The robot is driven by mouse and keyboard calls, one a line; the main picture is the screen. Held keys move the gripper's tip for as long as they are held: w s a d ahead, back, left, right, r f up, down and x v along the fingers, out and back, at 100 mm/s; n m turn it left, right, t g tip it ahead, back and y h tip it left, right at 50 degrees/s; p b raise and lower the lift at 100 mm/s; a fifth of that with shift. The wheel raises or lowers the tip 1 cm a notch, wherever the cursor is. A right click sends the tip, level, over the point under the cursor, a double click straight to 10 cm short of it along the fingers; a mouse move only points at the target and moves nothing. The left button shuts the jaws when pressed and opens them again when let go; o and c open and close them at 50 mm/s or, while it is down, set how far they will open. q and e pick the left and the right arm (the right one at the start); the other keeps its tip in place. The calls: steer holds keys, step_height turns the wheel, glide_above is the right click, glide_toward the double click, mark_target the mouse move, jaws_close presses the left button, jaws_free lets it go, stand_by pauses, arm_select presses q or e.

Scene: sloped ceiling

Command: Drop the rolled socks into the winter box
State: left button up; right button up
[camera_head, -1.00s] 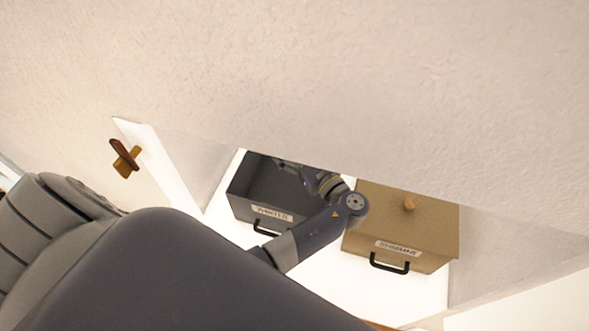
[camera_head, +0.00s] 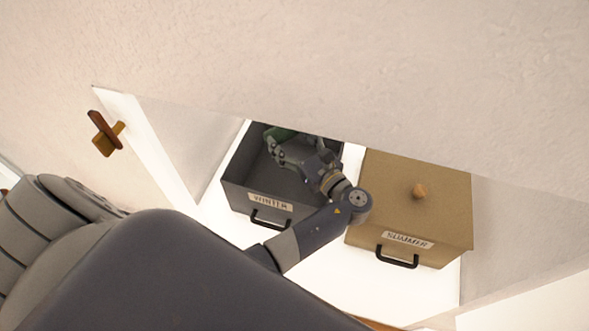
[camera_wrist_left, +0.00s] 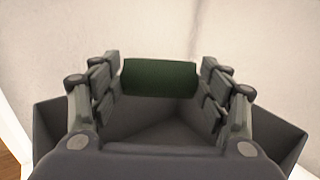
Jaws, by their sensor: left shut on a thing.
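The dark grey winter box (camera_head: 238,199) stands open at the top, left of the summer box, with a "WINTER" label and a black handle on its front. My left gripper (camera_head: 277,147) is over its opening, near the back. It is shut on the green rolled socks (camera_head: 280,133), partly hidden by the sloped ceiling's edge. In the left wrist view the socks (camera_wrist_left: 160,78) lie crosswise between the fingers, with the box's inside (camera_wrist_left: 150,130) beyond and below. The exact height over the box is unclear. My right gripper is not in view.
The sloped ceiling (camera_head: 300,60) hangs low over the boxes' back. A brown wooden peg (camera_head: 104,134) is on the left.

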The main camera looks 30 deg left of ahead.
arm_select(q)
steer(key=shift+r, duration=0.1)
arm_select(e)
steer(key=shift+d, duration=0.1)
arm_select(q)
steer(key=o, duration=1.1)
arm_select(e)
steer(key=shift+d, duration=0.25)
arm_select(q)
steer(key=shift+d, duration=0.1)
steer(key=v, duration=0.7)
steer(key=shift+s+d, duration=0.1)
steer(key=shift+d, duration=0.05)
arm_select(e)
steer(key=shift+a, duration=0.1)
